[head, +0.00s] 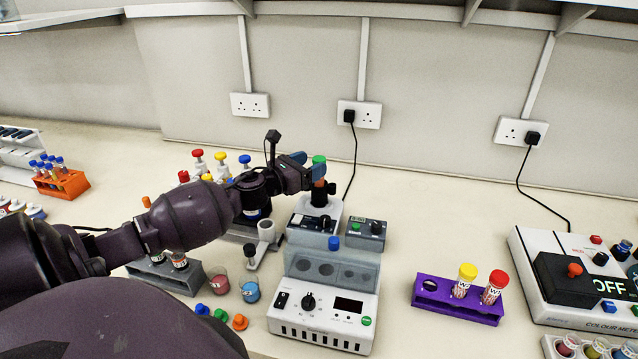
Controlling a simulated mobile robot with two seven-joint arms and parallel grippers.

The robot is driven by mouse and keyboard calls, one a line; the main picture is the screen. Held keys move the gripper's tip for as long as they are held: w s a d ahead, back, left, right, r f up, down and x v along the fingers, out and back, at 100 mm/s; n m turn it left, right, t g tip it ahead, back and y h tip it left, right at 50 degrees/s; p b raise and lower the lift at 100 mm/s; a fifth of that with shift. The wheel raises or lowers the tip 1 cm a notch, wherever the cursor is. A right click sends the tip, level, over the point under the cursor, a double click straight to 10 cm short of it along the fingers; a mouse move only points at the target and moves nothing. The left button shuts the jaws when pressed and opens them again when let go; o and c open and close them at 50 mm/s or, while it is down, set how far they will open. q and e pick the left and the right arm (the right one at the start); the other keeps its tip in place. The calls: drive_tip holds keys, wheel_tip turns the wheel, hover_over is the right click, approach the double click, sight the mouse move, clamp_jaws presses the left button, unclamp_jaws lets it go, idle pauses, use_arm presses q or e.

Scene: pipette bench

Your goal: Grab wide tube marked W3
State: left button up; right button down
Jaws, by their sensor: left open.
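Two wide tubes stand in a purple rack (430,300) at the right. One has a yellow cap (467,271) and the other a red cap (498,279). Both labels start with W, but I cannot read the numbers surely. More labelled tubes (180,262) stand in a grey rack (202,276) at the left, partly hidden by my left arm. My left gripper (309,172) is open above the small mixer at mid-bench, left of the purple rack and well apart from it. A green cap (319,161) shows at its fingertips; I cannot tell whether they touch. My right gripper is not in view.
A white-grey instrument with a dial (309,302) stands front centre, with a small grey box (364,235) behind it. A colour meter (560,270) is at the right. Loose caps (221,315) and two small beakers (250,291) lie front left. Bench between the instrument and purple rack is clear.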

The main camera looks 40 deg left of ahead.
sight(323, 159)
use_arm(q)
drive_tip(key=shift+w+d+r+p, duration=0.1)
drive_tip(key=shift+w+d+p, duration=0.15)
drive_tip(key=shift+w, duration=1)
drive_tip(key=shift+w+d+p, duration=0.15)
drive_tip(key=shift+w+p, duration=0.1)
drive_tip(key=shift+w, duration=0.95)
clamp_jaws()
